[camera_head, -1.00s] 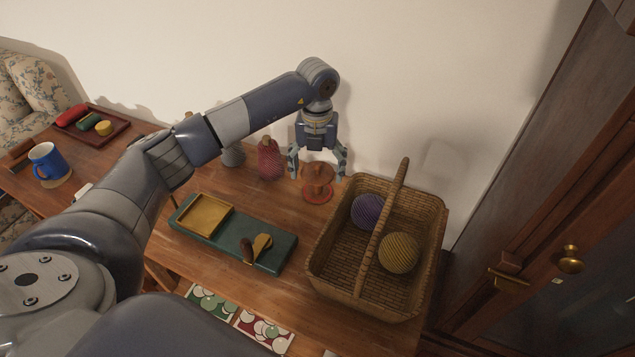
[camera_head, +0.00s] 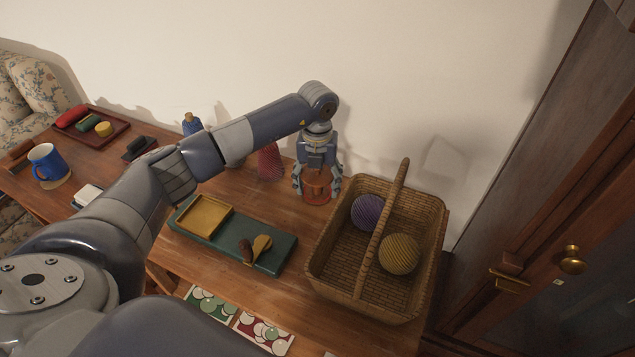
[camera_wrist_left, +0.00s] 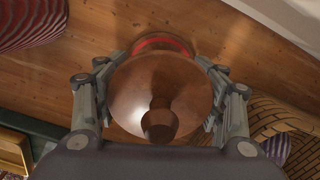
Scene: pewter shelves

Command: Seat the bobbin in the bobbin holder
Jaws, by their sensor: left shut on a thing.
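The bobbin, a round brown wooden piece with a knob on top (camera_wrist_left: 158,95), fills the middle of the left wrist view. In the head view the bobbin (camera_head: 317,183) is upright on the table's far side, partly covered by the fingers. My left gripper (camera_head: 317,189) points down from above and is shut on the bobbin, one finger on each side. My right gripper is not in view.
A wicker basket (camera_head: 330,262) with two yarn balls stands close on the right. A red cone (camera_head: 268,163) stands close on the left. A green board (camera_head: 222,240) with a yellow tray lies nearer. The wall is just behind.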

